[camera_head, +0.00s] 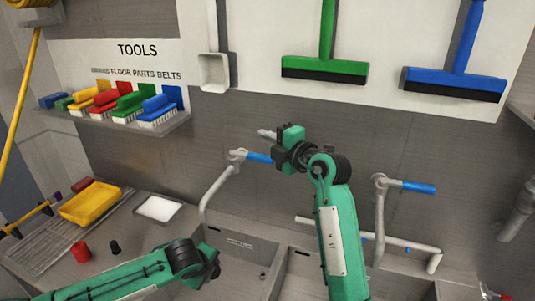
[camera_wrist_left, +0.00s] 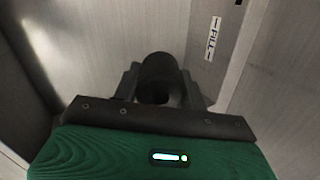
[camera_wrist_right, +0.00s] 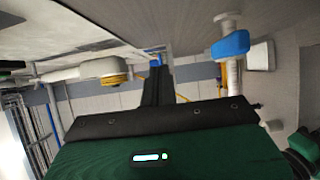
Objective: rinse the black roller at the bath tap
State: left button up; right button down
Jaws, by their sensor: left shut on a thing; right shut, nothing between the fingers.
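My left gripper (camera_wrist_left: 160,95) is shut on the black roller (camera_wrist_left: 157,70), which shows between its fingers in the left wrist view. In the head view the left gripper (camera_head: 212,268) is over the left basin (camera_head: 240,275); the roller is hidden there. The left tap (camera_head: 206,200) stands behind it, with a blue lever (camera_head: 258,157). My right gripper (camera_head: 281,152) is shut and empty, close to the right end of that lever. The lever also shows in the right wrist view (camera_wrist_right: 230,45), apart from the fingers. I see no water running.
A second tap with a blue lever (camera_head: 419,187) stands at the right. The drainboard at left holds a red cylinder (camera_head: 81,251), a small black piece (camera_head: 115,247), a yellow tray (camera_head: 90,205) and a white tray (camera_head: 158,208).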

pick_arm(q)
jog(key=shift+s, duration=0.1)
pick_arm(e)
jog(key=shift+s+a+r, duration=0.1)
jog(key=shift+s+r, duration=0.05)
jog(key=shift+r, duration=0.55)
